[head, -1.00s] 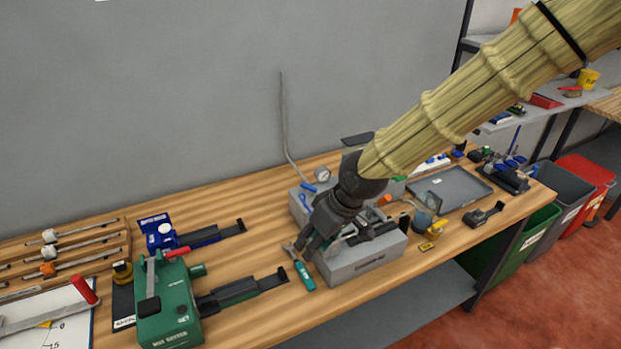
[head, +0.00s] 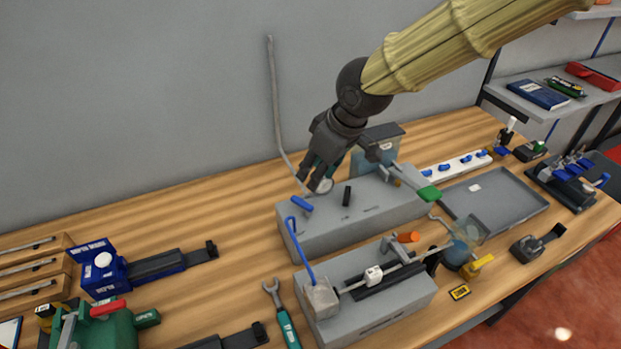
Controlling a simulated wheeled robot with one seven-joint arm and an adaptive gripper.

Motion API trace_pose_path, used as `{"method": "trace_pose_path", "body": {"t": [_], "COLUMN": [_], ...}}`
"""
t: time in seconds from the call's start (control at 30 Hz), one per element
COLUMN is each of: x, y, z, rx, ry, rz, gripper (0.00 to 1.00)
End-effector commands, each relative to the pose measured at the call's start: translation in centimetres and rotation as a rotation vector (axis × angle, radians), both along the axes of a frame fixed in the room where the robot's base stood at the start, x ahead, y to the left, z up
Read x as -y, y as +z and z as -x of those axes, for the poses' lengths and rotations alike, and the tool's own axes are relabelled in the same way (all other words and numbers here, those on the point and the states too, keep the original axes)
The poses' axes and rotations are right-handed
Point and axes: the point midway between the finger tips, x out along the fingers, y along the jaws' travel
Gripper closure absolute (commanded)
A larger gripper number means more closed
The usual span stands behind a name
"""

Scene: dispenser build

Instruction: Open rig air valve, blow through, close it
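The test rig has a rear grey box (head: 375,212) and a front grey block (head: 385,317) on the bench. A short blue lever (head: 301,203), which looks like the air valve handle, lies at the left end of the rear box's top. A round gauge (head: 324,186) stands behind it, partly hidden by my fingers. A grey air pipe (head: 276,110) comes down the wall towards it. My gripper (head: 314,184) hangs over the rear box, just above and right of the blue lever, with no visible contact. Its finger gap is turned away, and no held object shows.
A blue hose (head: 302,255) links the rear box to the front block. A teal-handled wrench (head: 284,325) lies left of the block. A blue fixture (head: 105,272) and a green one (head: 105,328) stand farther left. A grey tray (head: 497,211) and power strip (head: 455,165) are right.

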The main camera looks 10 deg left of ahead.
Motion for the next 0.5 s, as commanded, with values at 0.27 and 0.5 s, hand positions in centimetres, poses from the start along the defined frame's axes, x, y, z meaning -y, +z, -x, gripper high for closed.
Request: {"method": "trace_pose_path", "body": {"t": [0.27, 0.5], "x": [-0.2, -1.5], "y": [-0.7, -4.2], "z": [2.3, 1.0], "rx": [0.023, 0.018], "ry": [-0.001, -0.001], "rz": [0.006, 0.004], "gripper": [0.64, 0.64]}}
